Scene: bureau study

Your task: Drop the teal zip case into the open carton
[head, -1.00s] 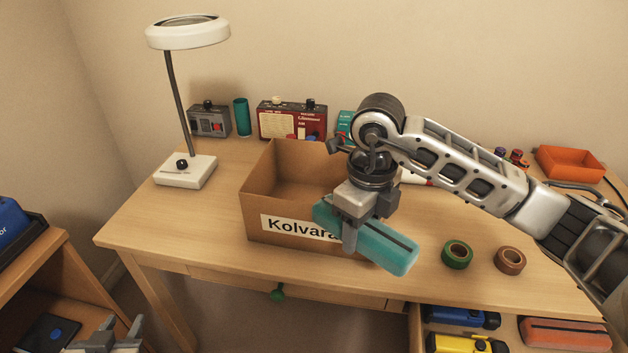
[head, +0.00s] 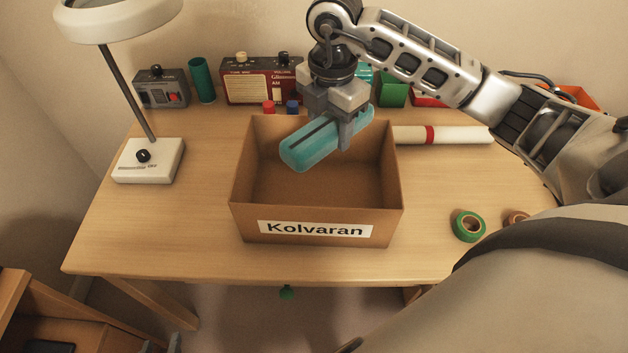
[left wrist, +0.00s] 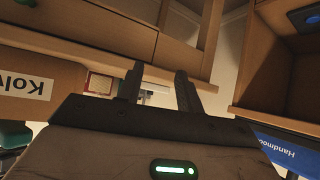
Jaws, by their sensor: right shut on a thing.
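The teal zip case (head: 303,151) is held in my right gripper (head: 335,120), which is shut on it in the head view. The case hangs above the carton's opening, towards the back, with its near end lower left. The open carton (head: 388,216) stands on the desk with its "Kolvaran" label facing me, and its visible floor is bare. My left gripper (left wrist: 158,90) shows in the left wrist view with its two fingers apart and nothing between them.
A white lamp (head: 150,160) stands left of the carton. A radio (head: 262,82), a grey box (head: 160,90) and a teal cylinder (head: 201,80) stand behind. A white roll (head: 460,135) and green tape (head: 468,226) lie to the right. The desk front-left is clear.

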